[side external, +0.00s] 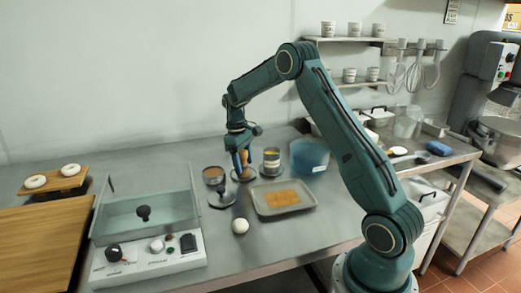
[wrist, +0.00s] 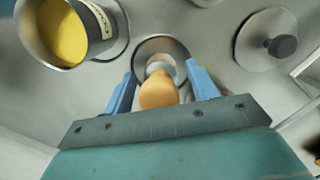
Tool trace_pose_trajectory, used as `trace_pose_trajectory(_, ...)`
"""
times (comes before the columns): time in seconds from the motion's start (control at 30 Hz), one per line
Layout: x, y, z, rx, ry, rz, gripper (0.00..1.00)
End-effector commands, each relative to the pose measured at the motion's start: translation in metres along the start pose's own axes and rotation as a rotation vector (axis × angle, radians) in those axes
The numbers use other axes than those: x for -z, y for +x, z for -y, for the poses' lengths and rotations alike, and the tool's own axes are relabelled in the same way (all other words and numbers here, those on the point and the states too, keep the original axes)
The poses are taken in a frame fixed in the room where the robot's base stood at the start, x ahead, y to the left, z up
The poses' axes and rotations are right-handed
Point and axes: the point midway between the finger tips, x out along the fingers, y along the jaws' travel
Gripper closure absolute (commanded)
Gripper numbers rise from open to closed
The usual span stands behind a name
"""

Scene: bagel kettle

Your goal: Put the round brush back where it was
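The round brush, with a tan wooden handle (wrist: 158,92) and a pale collar, stands about upright over a round metal dish (wrist: 181,47). In the side view the brush (side external: 245,158) shows partly behind my gripper, and the dish (side external: 236,179) lies on the counter under it. My gripper (wrist: 160,72) points down with one blue finger on each side of the brush. A gap shows between each fingertip and the brush, so it looks open around it. The brush's lower end is hidden by the handle in the wrist view.
A labelled can with yellow contents (wrist: 62,32) stands close by. A metal lid with a black knob (wrist: 268,42) lies at the other side. A tray (side external: 284,198), a blue tub (side external: 310,155), a brown-filled cup (side external: 213,176) and a white ball (side external: 240,226) are nearby.

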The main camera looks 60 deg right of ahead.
Motion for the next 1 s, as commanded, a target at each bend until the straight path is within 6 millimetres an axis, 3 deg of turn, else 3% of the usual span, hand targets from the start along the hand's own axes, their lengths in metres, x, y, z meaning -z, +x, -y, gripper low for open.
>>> trace_pose_trajectory(0.47,0.000,-0.008,0.000,0.000,0.000,0.000,0.42)
trace_pose_trajectory(0.67,0.000,-0.030,0.000,-0.002,0.000,-0.003,0.42)
trace_pose_trajectory(1.0,0.001,-0.087,0.000,-0.003,0.000,-0.003,0.42)
